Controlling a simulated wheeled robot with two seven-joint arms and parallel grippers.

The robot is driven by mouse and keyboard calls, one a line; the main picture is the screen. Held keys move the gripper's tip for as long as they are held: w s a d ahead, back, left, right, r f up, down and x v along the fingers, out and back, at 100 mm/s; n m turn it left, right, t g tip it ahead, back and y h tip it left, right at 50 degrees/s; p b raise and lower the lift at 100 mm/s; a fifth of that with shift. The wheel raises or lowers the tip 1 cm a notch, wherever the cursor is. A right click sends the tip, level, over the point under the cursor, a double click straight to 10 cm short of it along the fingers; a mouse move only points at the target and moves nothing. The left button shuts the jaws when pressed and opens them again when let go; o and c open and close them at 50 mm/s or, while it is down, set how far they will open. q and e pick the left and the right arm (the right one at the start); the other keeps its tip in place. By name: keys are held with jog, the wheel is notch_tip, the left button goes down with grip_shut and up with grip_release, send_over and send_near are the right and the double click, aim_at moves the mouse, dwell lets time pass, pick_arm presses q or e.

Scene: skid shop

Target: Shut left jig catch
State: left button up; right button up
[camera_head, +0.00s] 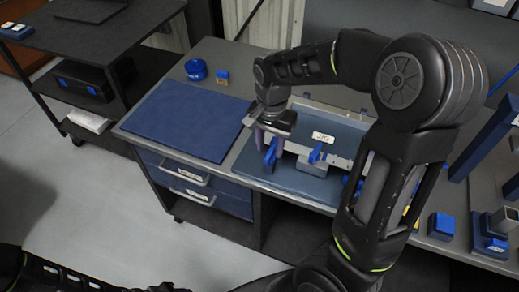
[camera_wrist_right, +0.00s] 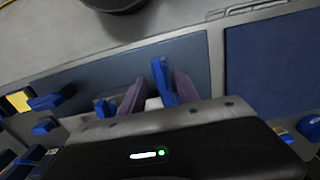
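The jig (camera_head: 323,138), labelled JIG, sits on a blue base plate on the bench, with a grey bar along its front. The left jig catch (camera_head: 270,154) is a blue lever standing upright at the bar's left end. A second blue catch (camera_head: 315,153) stands to its right. My right gripper (camera_head: 262,138) is down at the left catch. In the right wrist view its two purplish fingers (camera_wrist_right: 158,92) are apart, with the blue left catch lever (camera_wrist_right: 162,78) between them, nearer the right finger. Contact cannot be told. My left gripper is out of view.
A bare blue mat (camera_head: 187,120) lies left of the jig. A blue round container (camera_head: 196,69) and a small blue-and-tan block (camera_head: 222,76) stand behind it. Blue blocks (camera_head: 441,226) and posts stand at the right. A dark shelf cart (camera_head: 90,45) is at far left.

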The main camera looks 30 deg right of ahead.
aim_at(270, 152)
notch_tip(270, 152, up, 6)
jog(key=p, duration=0.4)
dwell(0.5)
